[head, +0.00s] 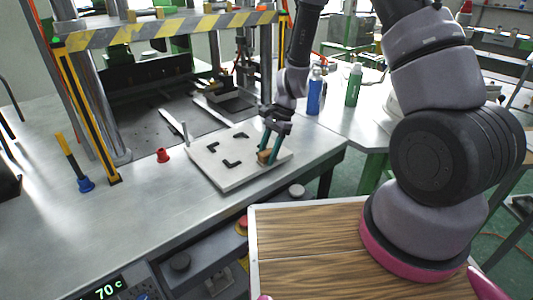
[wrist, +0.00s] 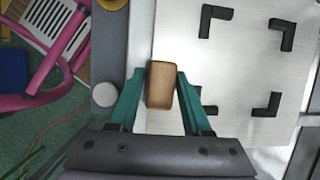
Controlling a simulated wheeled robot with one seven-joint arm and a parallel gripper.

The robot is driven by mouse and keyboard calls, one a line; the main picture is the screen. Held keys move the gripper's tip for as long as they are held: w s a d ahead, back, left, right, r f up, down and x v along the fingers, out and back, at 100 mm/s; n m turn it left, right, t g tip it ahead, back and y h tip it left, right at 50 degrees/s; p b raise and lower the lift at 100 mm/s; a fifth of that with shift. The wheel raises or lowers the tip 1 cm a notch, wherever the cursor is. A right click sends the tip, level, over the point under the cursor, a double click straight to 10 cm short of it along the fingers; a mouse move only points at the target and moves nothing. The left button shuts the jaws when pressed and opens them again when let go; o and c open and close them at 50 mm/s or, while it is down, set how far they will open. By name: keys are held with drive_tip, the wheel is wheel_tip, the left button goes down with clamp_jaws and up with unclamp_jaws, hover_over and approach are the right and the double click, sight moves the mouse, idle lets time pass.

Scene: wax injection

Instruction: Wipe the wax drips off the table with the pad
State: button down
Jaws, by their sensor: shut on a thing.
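The pad is a small tan-brown block (head: 264,156), also in the wrist view (wrist: 160,86). My gripper (head: 269,152) is shut on it, with a green finger on each side; the fingers also show in the wrist view (wrist: 161,80). The pad is at the near right part of a pale plate (head: 206,166) with black corner brackets on the steel table (head: 150,225). I cannot tell whether the pad touches the surface below it. I cannot make out any wax drips in either view.
A press with a yellow-black striped bar (head: 165,32) stands at the back left. Blue (head: 315,92) and green (head: 353,85) bottles stand behind right. The table's front left is clear.

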drive_tip(key=shift+r, duration=2.9)
drive_tip(key=shift+r, duration=1.5)
